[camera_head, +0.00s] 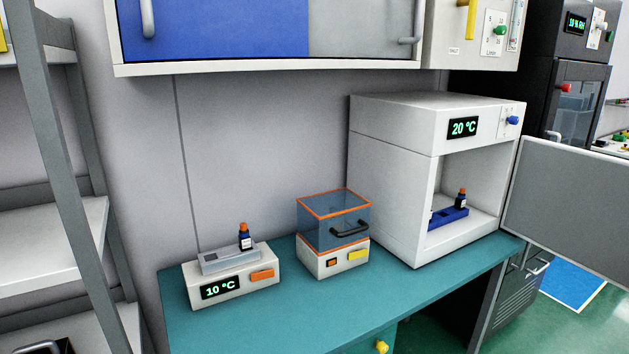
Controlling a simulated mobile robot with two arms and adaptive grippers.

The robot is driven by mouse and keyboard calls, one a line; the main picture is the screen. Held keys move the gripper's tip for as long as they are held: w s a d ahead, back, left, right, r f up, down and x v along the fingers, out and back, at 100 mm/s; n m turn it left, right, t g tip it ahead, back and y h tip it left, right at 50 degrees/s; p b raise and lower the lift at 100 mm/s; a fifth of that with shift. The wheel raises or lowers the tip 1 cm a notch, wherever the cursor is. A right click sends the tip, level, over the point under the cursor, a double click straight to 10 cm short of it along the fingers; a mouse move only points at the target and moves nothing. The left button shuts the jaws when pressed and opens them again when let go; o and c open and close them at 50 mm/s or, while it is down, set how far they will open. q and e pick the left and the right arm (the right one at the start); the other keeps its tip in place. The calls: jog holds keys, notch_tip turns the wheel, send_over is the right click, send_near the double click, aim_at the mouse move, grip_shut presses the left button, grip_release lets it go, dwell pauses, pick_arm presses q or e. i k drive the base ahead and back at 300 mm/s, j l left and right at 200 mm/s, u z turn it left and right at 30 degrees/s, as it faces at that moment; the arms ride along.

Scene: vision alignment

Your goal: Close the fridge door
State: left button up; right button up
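The fridge (392,160) is a white box at the right end of the teal bench, with a display reading 20 °C and a blue knob. Its door (570,205) is a grey panel with a light rim, swung wide open to the right, hinged at the fridge's right front edge. The front opening is uncovered. Inside, a blue rack (447,218) holds a small dark bottle with an orange cap (461,199). Neither of my grippers shows in the head view.
A 10 °C block device (231,285) with a bottle on it and a clear-lidded box with a black handle (334,228) stand left of the fridge on the bench (300,318). A blue cabinet (215,30) hangs above. Grey shelving (50,240) stands at left.

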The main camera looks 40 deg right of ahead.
aim_at(571, 203)
jog(key=k+l, duration=0.15)
jog(key=l, duration=0.5)
jog(key=k+l, duration=0.2)
jog(key=l, duration=0.4)
jog(key=k+l, duration=0.15)
jog(key=l, duration=0.5)
jog(key=k+l, duration=0.2)
jog(key=l, duration=0.45)
jog(key=k+l, duration=0.15)
jog(key=l, duration=0.45)
jog(key=k+l, duration=0.15)
jog(key=l, duration=0.5)
jog(key=k+l, duration=0.2)
jog(key=l, duration=0.45)
jog(key=k+l, duration=0.15)
jog(key=l, duration=0.5)
jog(key=i+l, duration=0.1)
jog(key=l, duration=0.3)
jog(key=i+l, duration=0.1)
jog(key=l, duration=0.75)
jog(key=i+l, duration=0.15)
jog(key=l, duration=0.3)
